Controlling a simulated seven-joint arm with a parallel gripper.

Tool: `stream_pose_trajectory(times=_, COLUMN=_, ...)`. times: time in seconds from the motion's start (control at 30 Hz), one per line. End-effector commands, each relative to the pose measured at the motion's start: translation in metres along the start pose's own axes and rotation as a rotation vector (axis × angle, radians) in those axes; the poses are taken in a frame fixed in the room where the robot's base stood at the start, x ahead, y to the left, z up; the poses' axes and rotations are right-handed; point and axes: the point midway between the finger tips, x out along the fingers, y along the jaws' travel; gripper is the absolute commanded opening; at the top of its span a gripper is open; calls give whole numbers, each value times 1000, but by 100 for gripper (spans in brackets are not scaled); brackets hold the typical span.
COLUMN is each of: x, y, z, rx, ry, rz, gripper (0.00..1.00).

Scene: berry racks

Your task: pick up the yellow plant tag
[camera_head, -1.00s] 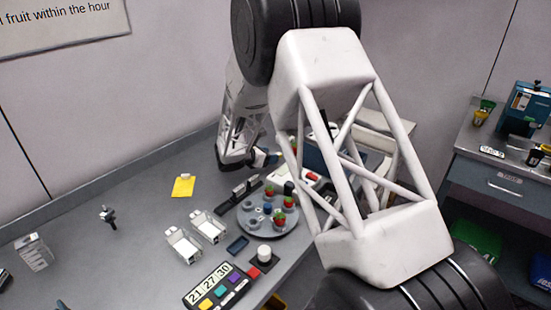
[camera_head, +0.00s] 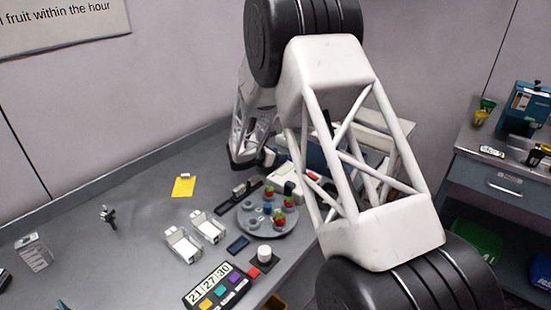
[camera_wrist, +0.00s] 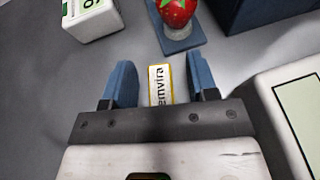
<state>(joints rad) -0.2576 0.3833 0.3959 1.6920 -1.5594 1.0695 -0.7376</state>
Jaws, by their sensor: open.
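A small tag (camera_wrist: 160,84) with a white face, a yellow edge and dark lettering ending in "emvira" lies between the fingers of my gripper (camera_wrist: 156,82) in the wrist view. My gripper is open, with one blue finger on each side of the tag and a gap to each. Its near end is hidden by the gripper body, and I cannot tell how high the fingers are above the surface. In the head view my arm hides the fingers and this tag. A flat yellow card (camera_head: 183,187) with a small white piece on it lies on the bench at the left.
In the wrist view a strawberry (camera_wrist: 177,12) sits on a blue stand (camera_wrist: 178,42) just ahead. A white box (camera_wrist: 92,18) is upper left, a dark blue box (camera_wrist: 268,12) upper right, and a white device (camera_wrist: 270,100) close on the right. A round grey rack (camera_head: 285,224) holds berries.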

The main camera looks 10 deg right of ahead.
Motion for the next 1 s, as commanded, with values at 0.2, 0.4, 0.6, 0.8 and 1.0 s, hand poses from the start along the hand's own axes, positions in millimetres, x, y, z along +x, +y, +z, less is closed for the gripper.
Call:
stream_pose_trajectory(times=0.2, x=0, y=0, z=0, rx=0, ry=0, rz=0, gripper=32)
stream_pose_trajectory(times=0.4, x=0, y=0, z=0, rx=0, ry=0, rz=0, gripper=1)
stream_pose_trajectory(times=0.6, x=0, y=0, z=0, rx=0, ry=0, rz=0, gripper=1)
stream_pose_trajectory(times=0.8, x=-2, y=0, z=5, rx=1, ry=0, rz=0, gripper=1)
stream_pose_trajectory(times=1.0, x=-10, y=0, z=24, rx=2, ry=-1, rz=1, gripper=1)
